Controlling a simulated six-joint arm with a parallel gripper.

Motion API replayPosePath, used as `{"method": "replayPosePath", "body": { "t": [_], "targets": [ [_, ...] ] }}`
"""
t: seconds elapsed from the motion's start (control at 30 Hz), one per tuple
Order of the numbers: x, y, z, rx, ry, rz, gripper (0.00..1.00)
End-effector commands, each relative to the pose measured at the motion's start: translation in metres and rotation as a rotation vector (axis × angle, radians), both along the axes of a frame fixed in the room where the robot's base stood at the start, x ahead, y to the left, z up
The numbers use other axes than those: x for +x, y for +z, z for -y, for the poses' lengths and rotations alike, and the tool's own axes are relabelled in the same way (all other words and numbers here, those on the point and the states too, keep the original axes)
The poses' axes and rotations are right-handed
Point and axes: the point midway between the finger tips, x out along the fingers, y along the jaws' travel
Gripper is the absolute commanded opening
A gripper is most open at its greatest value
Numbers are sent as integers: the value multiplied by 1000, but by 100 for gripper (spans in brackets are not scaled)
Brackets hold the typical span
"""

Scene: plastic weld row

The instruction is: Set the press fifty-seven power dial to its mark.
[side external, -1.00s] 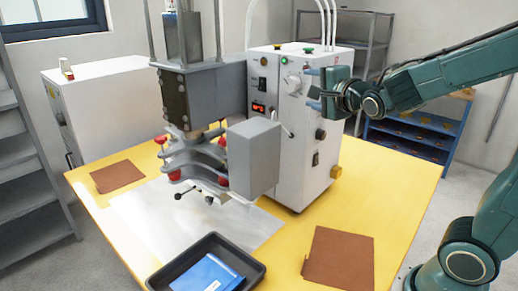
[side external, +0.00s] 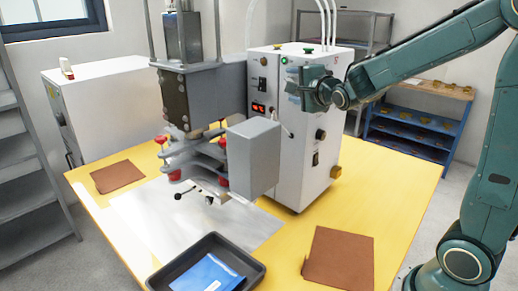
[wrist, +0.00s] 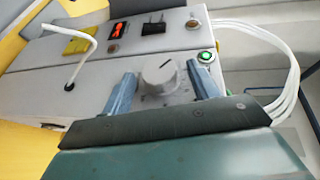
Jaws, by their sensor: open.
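The power dial (wrist: 160,75) is a pale round knob with a dark pointer line, on the white press cabinet (side external: 312,165). In the wrist view its line points to the upper right. Small dark ticks show on the panel below it; which one is the mark I cannot tell. My gripper (side external: 291,87) is open at the cabinet face and hides the dial in the side view. In the wrist view its two blue-grey fingers stand left and right of the dial, with gaps showing between them and the knob.
A lit green button (wrist: 205,57) sits close to the right finger. A red display (wrist: 118,30) and a bent white handle (wrist: 85,45) are farther off. The grey press head (side external: 205,90) stands left of the cabinet. A black tray (side external: 255,270) lies on the yellow table (side external: 405,190).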

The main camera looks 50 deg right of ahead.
Motion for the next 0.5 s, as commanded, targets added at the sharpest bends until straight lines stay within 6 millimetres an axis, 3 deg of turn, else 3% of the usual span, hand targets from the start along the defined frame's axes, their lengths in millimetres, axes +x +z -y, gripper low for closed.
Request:
{"method": "replayPosePath", "body": {
  "t": [0.17, 0.4, 0.5],
  "targets": [
    [0, 0, 0, 0, 0, 0, 60],
    [0, 0, 0, 0, 0, 0, 17],
    [0, 0, 0, 0, 0, 0, 16]
  ]
}}
